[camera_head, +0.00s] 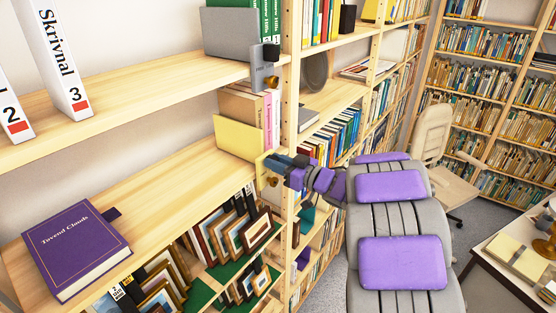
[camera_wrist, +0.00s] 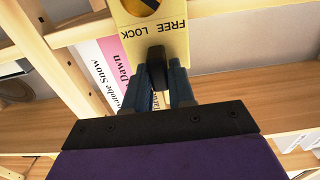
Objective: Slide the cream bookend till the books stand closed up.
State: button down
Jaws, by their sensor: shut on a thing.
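The cream bookend (camera_head: 239,138) stands on the middle shelf at its right part. Its front plate (camera_wrist: 152,32), marked FREE and LOCK, hangs at the shelf edge. Several cream, white and pink books (camera_head: 262,104) stand upright behind the bookend; whether gaps remain between them is hard to see. Two spines, one pink (camera_wrist: 117,62) and one white (camera_wrist: 92,72), show in the wrist view. My gripper (camera_head: 268,164) is at the shelf's front edge. In the wrist view its fingers (camera_wrist: 164,78) are shut on the dark tab (camera_wrist: 156,56) below the plate.
A purple book (camera_head: 75,248) lies flat on the same shelf, to the left, with bare shelf (camera_head: 165,180) between. A grey bookend (camera_head: 230,35) stands on the shelf above. Framed prints (camera_head: 225,235) fill the rack below. A wooden upright (camera_head: 291,110) rises right of the books.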

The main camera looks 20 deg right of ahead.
jog(key=shift+a, duration=0.1)
jog(key=c, duration=1.3)
grip_release()
jog(key=shift+c, duration=0.2)
jog(key=shift+o, duration=1.4)
jog(key=shift+d, duration=0.45)
jog(key=shift+b+v, duration=1.2)
jog(key=shift+v, duration=7.5)
jog(key=shift+w+d+f, duration=0.1)
jog(key=shift+w+f, duration=0.05)
